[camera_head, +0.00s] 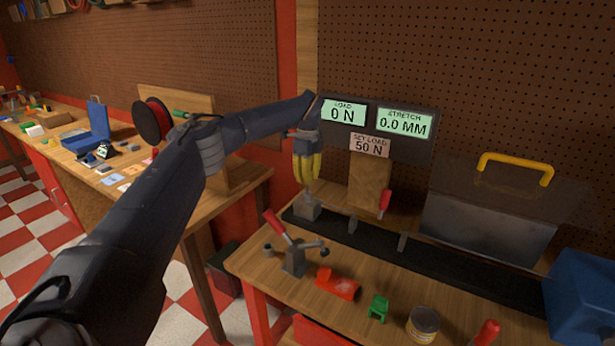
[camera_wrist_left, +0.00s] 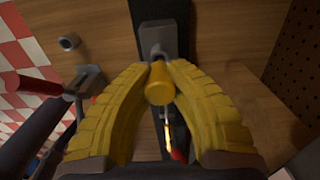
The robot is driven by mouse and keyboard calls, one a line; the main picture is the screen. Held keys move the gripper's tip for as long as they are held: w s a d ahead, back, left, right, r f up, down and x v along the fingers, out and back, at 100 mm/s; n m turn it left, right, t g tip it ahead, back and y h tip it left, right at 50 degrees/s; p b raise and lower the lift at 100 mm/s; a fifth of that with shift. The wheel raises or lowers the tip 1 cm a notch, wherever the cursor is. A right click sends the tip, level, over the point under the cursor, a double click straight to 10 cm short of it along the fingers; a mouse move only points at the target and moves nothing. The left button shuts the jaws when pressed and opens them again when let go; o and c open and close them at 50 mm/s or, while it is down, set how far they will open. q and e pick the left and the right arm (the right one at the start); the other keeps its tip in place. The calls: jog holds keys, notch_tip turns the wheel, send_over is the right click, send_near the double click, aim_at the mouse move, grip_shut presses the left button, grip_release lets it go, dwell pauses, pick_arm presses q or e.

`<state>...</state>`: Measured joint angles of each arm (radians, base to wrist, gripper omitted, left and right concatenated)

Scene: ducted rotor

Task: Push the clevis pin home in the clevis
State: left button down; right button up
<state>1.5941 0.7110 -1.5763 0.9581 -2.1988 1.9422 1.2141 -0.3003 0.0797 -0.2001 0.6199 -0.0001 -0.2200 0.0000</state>
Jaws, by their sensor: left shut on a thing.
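My left gripper (camera_head: 307,185) has yellow ribbed fingers and points down at the left end of a long black rail (camera_head: 455,268). In the left wrist view, its fingertips (camera_wrist_left: 161,72) are shut on the yellow round head of the clevis pin (camera_wrist_left: 159,86). The grey clevis (camera_head: 307,208) stands on the rail just below the fingertips. It also shows in the left wrist view (camera_wrist_left: 157,36), close to the pin's head. The pin's shank is hidden, so I cannot tell how deep it sits. My right gripper is not in view.
A red-handled lever clamp (camera_head: 294,257) stands in front of the rail. A red part (camera_head: 338,284), a green part (camera_head: 378,307) and a tin (camera_head: 423,324) lie along the front. A display panel (camera_head: 375,125) reading 0 N and 0.0 MM stands behind; a grey toolbox (camera_head: 488,235) stands right.

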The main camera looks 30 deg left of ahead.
pick_arm(q)
jog(key=shift+f, duration=1.6)
jog(key=c, duration=1.3)
grip_release()
jog(key=shift+r, duration=0.1)
